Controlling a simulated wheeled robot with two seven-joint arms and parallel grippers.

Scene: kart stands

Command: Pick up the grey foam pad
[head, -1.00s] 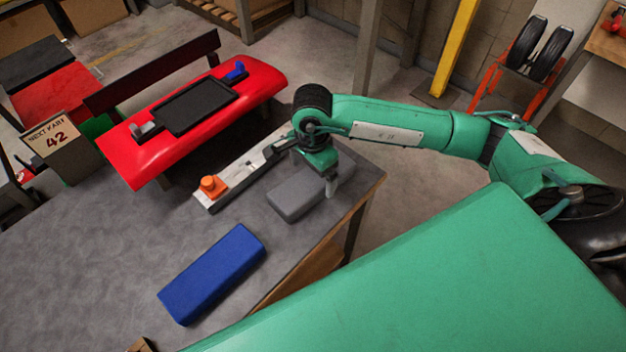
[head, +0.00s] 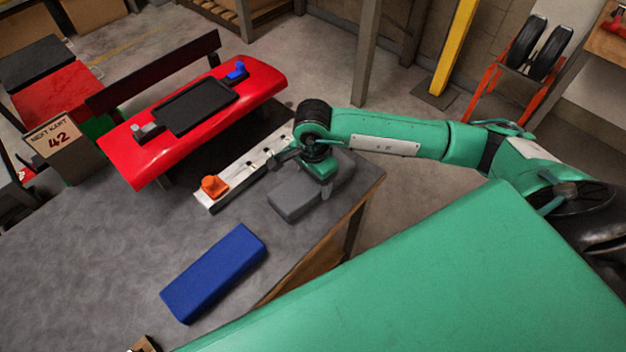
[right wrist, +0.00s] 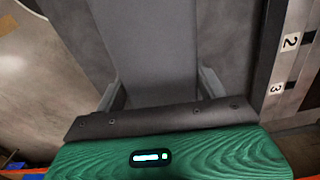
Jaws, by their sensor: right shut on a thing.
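The grey foam pad (head: 292,197) lies on the grey table near its right end, partly hidden by my right gripper and wrist. My right gripper (head: 312,183) is lowered over the pad with its fingers at the pad's two long sides. In the right wrist view the pad (right wrist: 150,45) runs between the two fingertips (right wrist: 160,88), and the gripper is shut on it. I cannot tell any gap between pad and table. My left gripper is not in view.
A white numbered rail (head: 238,173) with an orange block (head: 214,187) lies beside the pad. A blue pad (head: 213,272) lies nearer on the table (head: 110,255). A red kart nose with a black tray (head: 196,106) stands behind. Bare table lies to the left.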

